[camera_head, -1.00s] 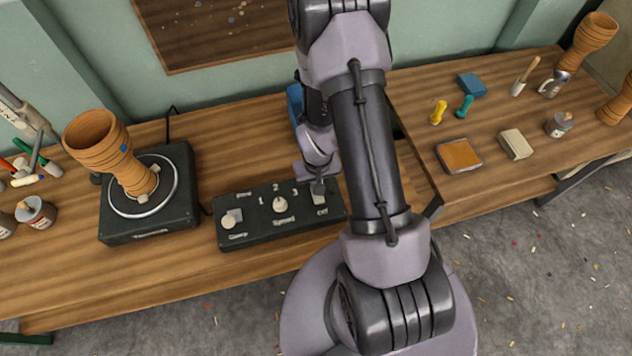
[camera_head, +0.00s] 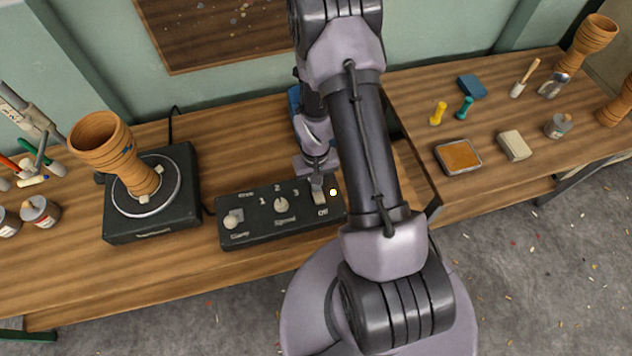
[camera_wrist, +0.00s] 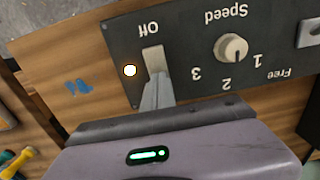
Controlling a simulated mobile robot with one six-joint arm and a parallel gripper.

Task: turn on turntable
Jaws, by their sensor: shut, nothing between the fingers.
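The black control box (camera_head: 250,231) lies on the bench, with a pale rocker switch (camera_head: 320,198) marked "Off" at its right end. In the wrist view the switch (camera_wrist: 153,57) is just beyond my fingertips. My gripper (camera_head: 318,184) is shut and empty, its tips (camera_wrist: 156,82) at the edge of the switch; I cannot tell whether they touch. A bright white round light (camera_wrist: 130,71) shows beside the switch. The turntable (camera_head: 180,200) stands left of the box, with a brown goblet drum (camera_head: 128,163) on its round plate.
The speed knob (camera_head: 281,205) and clamp knob (camera_head: 234,217) sit on the box, left of the switch. Tins (camera_head: 40,212) and brushes are at the far left. A sponge-like block (camera_head: 514,145) and orange pad (camera_head: 459,155) lie on the right bench.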

